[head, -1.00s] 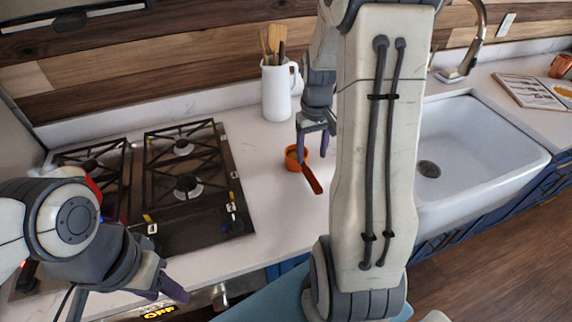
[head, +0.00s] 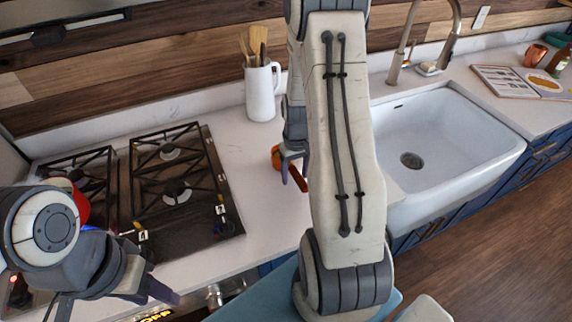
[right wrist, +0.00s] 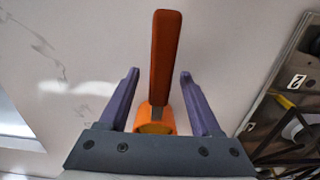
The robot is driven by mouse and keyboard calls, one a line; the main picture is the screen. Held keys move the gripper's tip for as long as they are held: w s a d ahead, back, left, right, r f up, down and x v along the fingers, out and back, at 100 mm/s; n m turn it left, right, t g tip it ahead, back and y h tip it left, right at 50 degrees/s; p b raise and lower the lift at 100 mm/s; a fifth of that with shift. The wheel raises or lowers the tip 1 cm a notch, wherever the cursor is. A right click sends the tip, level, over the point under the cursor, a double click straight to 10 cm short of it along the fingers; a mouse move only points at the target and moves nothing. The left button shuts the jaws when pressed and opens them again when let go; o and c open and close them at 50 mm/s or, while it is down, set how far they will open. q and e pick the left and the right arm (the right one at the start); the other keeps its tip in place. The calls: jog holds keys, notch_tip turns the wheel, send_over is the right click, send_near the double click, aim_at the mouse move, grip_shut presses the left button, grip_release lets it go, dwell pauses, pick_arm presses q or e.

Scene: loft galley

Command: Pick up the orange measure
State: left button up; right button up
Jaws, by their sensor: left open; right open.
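The orange measure is a small cup with a long brown-orange handle. In the right wrist view its handle (right wrist: 165,62) stands between the two fingers, and its cup (right wrist: 154,120) is partly hidden by the gripper body. In the head view a part of the measure (head: 276,157) shows on the counter, mostly hidden behind my right gripper (head: 294,174). My right gripper is open around the handle, with a gap on both sides (right wrist: 158,78). My left gripper (head: 160,296) is open and empty at the front edge, left of the picture.
A black gas hob (head: 180,192) lies left of the measure. A white jug (head: 261,92) with wooden utensils stands behind it. A white sink (head: 445,140) lies to the right. The counter (head: 240,160) between hob and measure is clear.

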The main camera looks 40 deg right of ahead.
grip_shut()
dwell(1.3)
